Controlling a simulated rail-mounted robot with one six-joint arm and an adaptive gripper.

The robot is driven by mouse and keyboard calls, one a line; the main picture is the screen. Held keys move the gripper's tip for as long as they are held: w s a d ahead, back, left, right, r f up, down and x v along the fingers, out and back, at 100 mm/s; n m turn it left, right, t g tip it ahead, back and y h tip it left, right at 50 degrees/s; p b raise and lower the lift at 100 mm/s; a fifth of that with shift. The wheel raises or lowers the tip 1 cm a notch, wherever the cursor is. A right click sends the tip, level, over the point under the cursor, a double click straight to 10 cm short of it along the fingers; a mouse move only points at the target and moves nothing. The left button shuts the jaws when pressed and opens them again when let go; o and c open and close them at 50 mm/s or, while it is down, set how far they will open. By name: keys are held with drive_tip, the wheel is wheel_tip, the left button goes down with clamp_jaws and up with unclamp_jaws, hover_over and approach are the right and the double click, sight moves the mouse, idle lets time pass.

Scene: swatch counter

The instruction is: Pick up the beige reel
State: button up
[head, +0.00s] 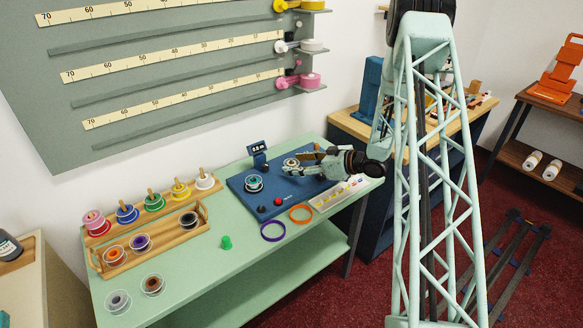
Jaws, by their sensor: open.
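A small pale reel (291,162), which looks beige, is on the blue board (240,186) on the green counter. It is partly hidden by my gripper. My gripper (288,164) comes in from the right, low over the board, with its fingers pointing left. It is open, and its fingertips are at the pale reel. I cannot tell whether the fingers stand around the reel or just above it, or whether they touch it.
Purple (273,231) and orange (301,214) rings lie in front. A wooden rack (150,256) with several reels stands at left. The counter's front middle is mostly clear.

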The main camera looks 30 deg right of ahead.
sight(296, 164)
idle(0.5)
drive_tip(key=c, duration=0.9)
drive_tip(key=shift+r, duration=0.1)
drive_tip(key=shift+r+p, duration=0.85)
drive_tip(key=shift+r, duration=4.05)
